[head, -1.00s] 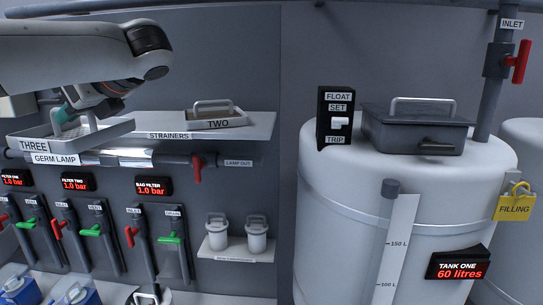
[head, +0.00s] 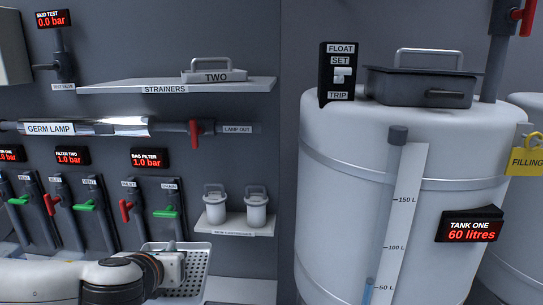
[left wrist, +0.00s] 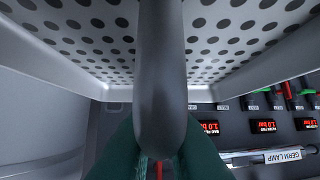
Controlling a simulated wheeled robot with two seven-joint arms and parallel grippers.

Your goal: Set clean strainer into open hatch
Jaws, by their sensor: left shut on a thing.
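My left gripper (head: 170,268) is low at the front in the head view, shut on the handle of a pale perforated strainer (head: 192,284). In the left wrist view the grey handle (left wrist: 160,75) runs between the teal fingers, with the holed strainer (left wrist: 70,40) around it. The strainer hangs clear of the shelf, well left of and below the tank top. A dark grey rectangular hatch fitting (head: 415,88) sits on the tank top, with an arched handle above and a bar handle in front. I cannot see inside it. My right gripper is not in view.
Strainer TWO (head: 214,77) stands on the STRAINERS shelf (head: 125,87); the shelf's left part is bare. A FLOAT SET/TRIP box (head: 337,72) stands left of the hatch. A level gauge (head: 404,190) runs down the tank (head: 335,180). Two canisters (head: 214,208) sit on a small shelf.

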